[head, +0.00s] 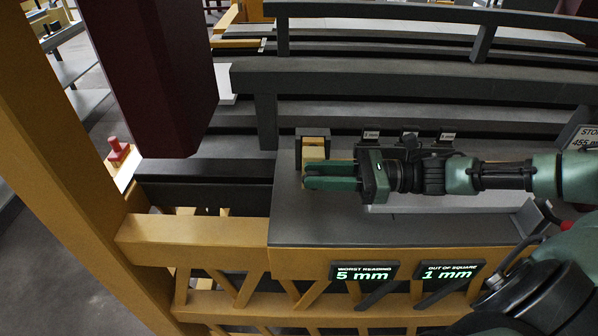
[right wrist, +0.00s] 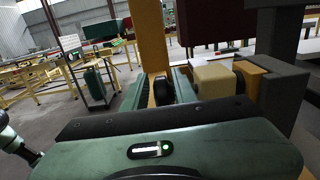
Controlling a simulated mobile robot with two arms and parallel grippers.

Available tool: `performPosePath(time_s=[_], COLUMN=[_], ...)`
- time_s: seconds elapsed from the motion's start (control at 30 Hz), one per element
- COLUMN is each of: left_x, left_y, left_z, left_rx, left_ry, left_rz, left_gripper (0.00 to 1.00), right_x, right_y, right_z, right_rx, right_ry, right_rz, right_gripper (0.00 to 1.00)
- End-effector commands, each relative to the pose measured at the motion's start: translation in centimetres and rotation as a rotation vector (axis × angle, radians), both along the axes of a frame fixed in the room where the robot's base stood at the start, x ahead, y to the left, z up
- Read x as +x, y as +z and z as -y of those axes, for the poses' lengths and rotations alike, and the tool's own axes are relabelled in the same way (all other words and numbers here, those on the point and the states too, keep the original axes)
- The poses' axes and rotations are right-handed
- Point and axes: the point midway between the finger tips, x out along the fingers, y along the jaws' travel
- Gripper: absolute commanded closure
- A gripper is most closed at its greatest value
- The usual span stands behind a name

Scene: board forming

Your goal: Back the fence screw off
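My right gripper (head: 312,177) reaches in from the right, low over the dark bench top, with its green fingers pointing left. A gap shows between the fingers, and I see nothing clamped there. A small yellow block (head: 314,143) in a dark holder stands just behind the fingers. I cannot tell for certain which part is the fence screw. My left gripper is not in view.
Two displays (head: 363,272) on the bench front read worst reading 5 mm and out of square 1 mm. A dark red machine body (head: 155,75) hangs at upper left. Small 1 mm tags (head: 371,136) stand behind my wrist. The bench top front (head: 400,232) is clear.

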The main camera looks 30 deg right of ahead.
Motion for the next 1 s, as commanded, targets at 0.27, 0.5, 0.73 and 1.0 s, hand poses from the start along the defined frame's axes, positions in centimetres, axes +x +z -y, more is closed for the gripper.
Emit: performPosePath(time_s=[0.27,0.5,0.73,1.0], left_x=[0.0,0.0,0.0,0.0], left_y=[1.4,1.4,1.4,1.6], left_z=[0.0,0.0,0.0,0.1], left_rx=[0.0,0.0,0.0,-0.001], left_ry=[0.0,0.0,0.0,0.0], left_rz=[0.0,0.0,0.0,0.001], left_gripper=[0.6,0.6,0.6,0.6], right_x=[1.9,2.1,2.1,2.1], right_y=[0.3,0.0,0.0,0.1], right_z=[-3.0,-3.4,-3.4,-3.4], right_rx=[0.003,-0.001,-0.001,-0.011], right_ry=[-0.001,-0.001,-0.001,-0.001], right_rz=[0.002,0.001,0.001,-0.007], right_gripper=[0.73,0.73,1.0,1.0])
